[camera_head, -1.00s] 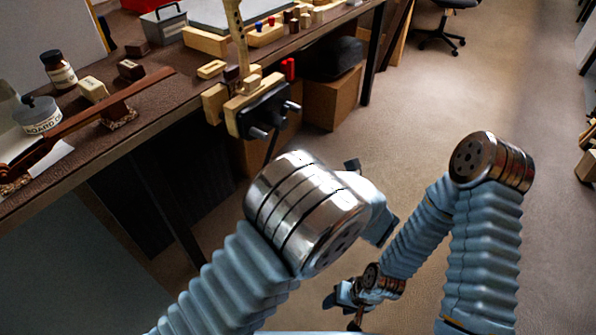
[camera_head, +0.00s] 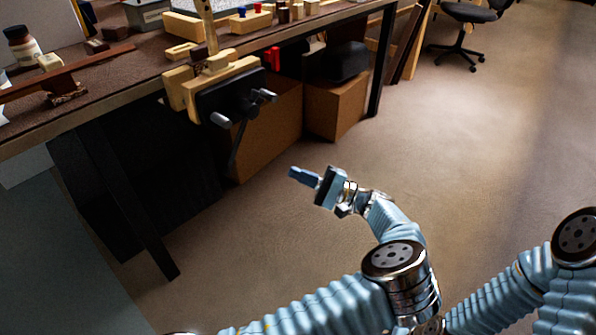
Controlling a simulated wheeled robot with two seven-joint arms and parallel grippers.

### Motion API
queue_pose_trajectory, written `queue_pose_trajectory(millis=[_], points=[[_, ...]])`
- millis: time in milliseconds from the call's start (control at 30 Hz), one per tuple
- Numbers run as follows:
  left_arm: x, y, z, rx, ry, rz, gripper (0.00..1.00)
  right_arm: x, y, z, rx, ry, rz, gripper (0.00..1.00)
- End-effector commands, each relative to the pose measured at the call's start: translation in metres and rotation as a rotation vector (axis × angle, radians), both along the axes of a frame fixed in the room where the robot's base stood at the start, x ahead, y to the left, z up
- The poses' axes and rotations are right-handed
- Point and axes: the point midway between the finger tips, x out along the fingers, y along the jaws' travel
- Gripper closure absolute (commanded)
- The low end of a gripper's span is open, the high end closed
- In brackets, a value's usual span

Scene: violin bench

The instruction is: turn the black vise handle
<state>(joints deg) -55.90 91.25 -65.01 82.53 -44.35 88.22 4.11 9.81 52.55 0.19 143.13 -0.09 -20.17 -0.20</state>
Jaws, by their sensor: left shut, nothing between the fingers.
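The black vise (camera_head: 225,98) with pale wooden jaws (camera_head: 181,91) is fixed to the front edge of the workbench, left of the picture's middle. Its thin black handle (camera_head: 236,146) hangs down below the vise face, tilted slightly, its lower end to the left. Two short grey rod ends stick out of the face. My left gripper (camera_head: 296,174) is right of the handle and a little lower in the picture. It is shut and empty, its fingers pointing left toward the handle, with a clear gap between. My right arm shows at lower right; its gripper is not visible.
The workbench (camera_head: 112,88) carries a jar (camera_head: 24,47), wooden blocks and small tools. Cardboard boxes (camera_head: 335,104) stand on the floor under it, behind the vise. A dark table leg (camera_head: 115,205) stands at left. The carpet (camera_head: 480,150) to the right is open.

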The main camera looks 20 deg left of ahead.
Motion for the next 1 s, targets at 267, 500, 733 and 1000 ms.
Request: queue_pose_trajectory(millis=[267,500,733,1000], points=[[-0.004,0.048,0.016,0.000,0.005,0.005,1.00,0.000,0.000,0.002,0.001,-0.001,0.001,0.47],[-0.007,0.094,0.030,-0.001,0.007,0.004,1.00,0.000,0.000,0.000,0.001,0.000,0.001,0.47],[-0.026,0.108,0.047,-0.002,0.006,-0.001,1.00,0.000,0.000,0.000,0.001,0.000,0.001,0.47],[-0.030,0.112,0.051,-0.001,0.008,-0.001,1.00,0.000,0.001,0.000,0.001,0.000,0.001,0.47]])
